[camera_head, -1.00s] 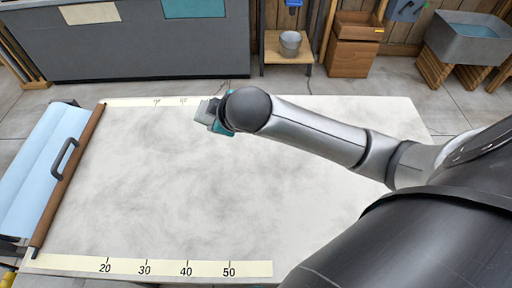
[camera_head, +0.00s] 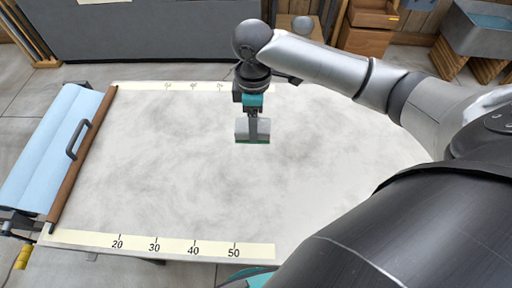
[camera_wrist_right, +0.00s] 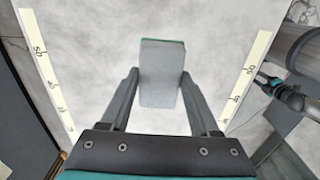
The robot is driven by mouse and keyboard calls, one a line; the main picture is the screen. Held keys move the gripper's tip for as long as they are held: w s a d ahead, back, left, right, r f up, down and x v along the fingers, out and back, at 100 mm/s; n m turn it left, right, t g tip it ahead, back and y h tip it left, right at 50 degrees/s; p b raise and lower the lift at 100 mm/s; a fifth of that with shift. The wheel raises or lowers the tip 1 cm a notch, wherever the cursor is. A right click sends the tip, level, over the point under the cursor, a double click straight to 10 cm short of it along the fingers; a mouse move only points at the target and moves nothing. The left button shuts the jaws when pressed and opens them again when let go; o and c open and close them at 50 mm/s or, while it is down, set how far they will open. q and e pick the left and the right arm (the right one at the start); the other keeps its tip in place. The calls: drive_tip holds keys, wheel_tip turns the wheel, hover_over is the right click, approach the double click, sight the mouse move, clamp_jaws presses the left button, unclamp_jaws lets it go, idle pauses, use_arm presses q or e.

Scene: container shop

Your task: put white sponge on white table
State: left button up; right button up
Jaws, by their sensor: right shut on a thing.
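The white sponge (camera_head: 243,128) has a thin green layer along its lower edge in the head view. My right gripper (camera_head: 252,121) points down and is shut on it, over the upper middle of the white table (camera_head: 190,190). In the right wrist view the sponge (camera_wrist_right: 160,85) sits between the two fingers of the gripper (camera_wrist_right: 160,76), with its green edge at the far end. I cannot tell whether the sponge touches the table. My left gripper (camera_wrist_right: 268,82) shows small at the right of the wrist view; its jaws are unclear.
Measuring strips (camera_head: 170,244) run along the table's near and far edges. The table's left and middle are clear. A bucket (camera_head: 302,24) stands behind.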

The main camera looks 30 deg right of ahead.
wheel_tip(320, 180, down, 14)
drive_tip(key=b, duration=0.3)
drive_tip(key=o, duration=1.4)
drive_tip(key=shift+o, duration=0.2)
wheel_tip(320, 180, up, 11)
drive_tip(key=p, duration=0.3)
drive_tip(key=shift+r, duration=0.55)
